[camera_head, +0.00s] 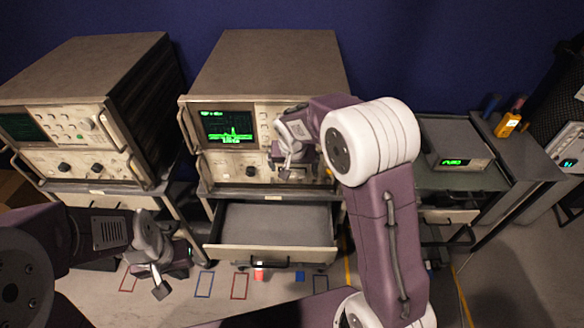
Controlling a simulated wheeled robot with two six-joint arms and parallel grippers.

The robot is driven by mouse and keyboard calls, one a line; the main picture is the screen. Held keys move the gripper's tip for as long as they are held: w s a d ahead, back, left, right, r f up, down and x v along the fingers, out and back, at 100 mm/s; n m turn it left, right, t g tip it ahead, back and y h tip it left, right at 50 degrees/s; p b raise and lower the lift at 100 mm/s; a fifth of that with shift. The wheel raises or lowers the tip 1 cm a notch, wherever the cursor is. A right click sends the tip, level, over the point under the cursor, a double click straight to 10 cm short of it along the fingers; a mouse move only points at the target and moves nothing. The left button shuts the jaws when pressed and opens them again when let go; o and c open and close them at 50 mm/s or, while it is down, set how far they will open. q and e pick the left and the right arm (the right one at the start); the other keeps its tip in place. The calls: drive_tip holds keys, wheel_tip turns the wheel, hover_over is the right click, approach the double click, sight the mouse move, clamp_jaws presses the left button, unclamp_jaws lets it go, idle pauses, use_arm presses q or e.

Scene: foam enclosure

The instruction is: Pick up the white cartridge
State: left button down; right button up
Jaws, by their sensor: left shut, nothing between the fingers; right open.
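I cannot make out a white cartridge for certain in the head view. My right gripper (284,172) is in front of the lower panel of the middle instrument (232,166), above the open drawer. It is open, and I see nothing clearly between its fingers. My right arm hides part of that instrument's right side. My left gripper (162,288) is low at the left, over the floor left of the drawer. It is shut and empty.
The open drawer (226,247) below the middle instrument looks empty. A small red-and-white object (260,273) and a blue one (300,277) are on the floor near coloured outlines. Another rack instrument (62,132) stands left. A grey box (455,140) and yellow device (508,122) are at right.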

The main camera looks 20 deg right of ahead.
sight(292, 175)
drive_tip(key=x, duration=0.4)
drive_tip(key=shift+w+a+f+p, duration=0.1)
drive_tip(key=shift+w+a+p, duration=0.1)
drive_tip(key=shift+p, duration=0.1)
drive_tip(key=shift+w+d+f, duration=0.1)
drive_tip(key=shift+w+f, duration=0.15)
drive_tip(key=shift+f, duration=0.1)
drive_tip(key=shift+s+r, duration=0.1)
drive_tip(key=shift+s, duration=0.05)
drive_tip(key=c, duration=1.4)
drive_tip(key=shift+c, duration=0.4)
drive_tip(key=shift+b, duration=0.35)
drive_tip(key=s+a+b, duration=0.2)
drive_tip(key=s+b, duration=0.1)
drive_tip(key=s, duration=0.5)
drive_tip(key=s+a+b, duration=0.3)
drive_tip(key=s, duration=0.6)
drive_tip(key=shift+s, duration=0.15)
